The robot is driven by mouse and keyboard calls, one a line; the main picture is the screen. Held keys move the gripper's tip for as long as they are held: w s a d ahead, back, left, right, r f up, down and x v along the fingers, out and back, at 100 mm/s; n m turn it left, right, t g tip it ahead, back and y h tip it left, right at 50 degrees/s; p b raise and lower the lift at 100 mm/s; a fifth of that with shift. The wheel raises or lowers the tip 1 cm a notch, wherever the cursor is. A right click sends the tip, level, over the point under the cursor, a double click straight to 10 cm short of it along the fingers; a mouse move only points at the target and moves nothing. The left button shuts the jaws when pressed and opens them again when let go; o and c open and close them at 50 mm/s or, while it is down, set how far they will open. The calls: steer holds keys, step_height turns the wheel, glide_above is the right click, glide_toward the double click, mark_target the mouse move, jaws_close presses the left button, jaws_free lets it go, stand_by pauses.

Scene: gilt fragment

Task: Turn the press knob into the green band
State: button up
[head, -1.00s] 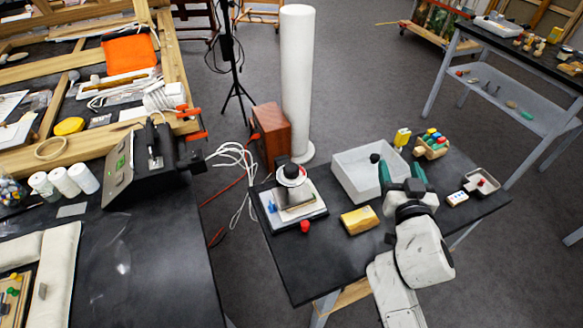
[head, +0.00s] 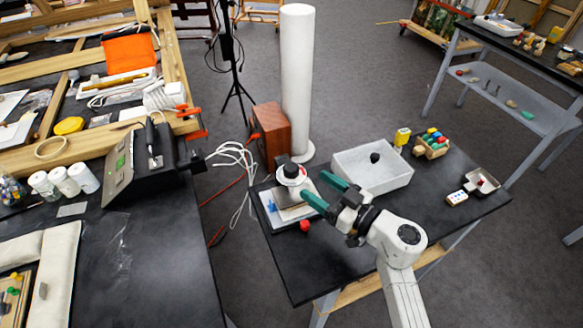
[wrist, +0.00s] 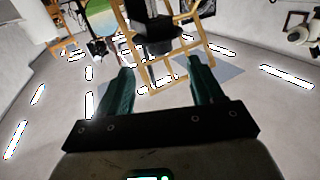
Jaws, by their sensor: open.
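The press (head: 296,205) stands on the small black table, with a pale base plate and a grey block. On top is its knob (head: 291,172), a white disc with a dark cap and a little red at the rim. I cannot make out a green band in the head view. My gripper (head: 322,190) is open, its two green fingers pointing left towards the press, just right of the knob and apart from it. In the wrist view the gripper (wrist: 155,85) is empty; a dark object (wrist: 155,35) shows beyond the fingers, and I cannot tell whether it is the knob.
A red ball-like piece (head: 305,226) sits at the press's front corner. A white bin (head: 385,180) with a dark round thing is behind my gripper. A wooden box (head: 272,130) and a white column (head: 297,80) stand behind the table. The table's front left is clear.

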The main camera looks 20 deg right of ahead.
mark_target(297, 172)
steer(key=x, duration=0.9)
steer(key=shift+w, duration=0.1)
steer(key=c, duration=0.9)
steer(key=shift+c, duration=0.2)
steer(key=shift+a+r, duration=0.1)
steer(key=shift+r, duration=0.1)
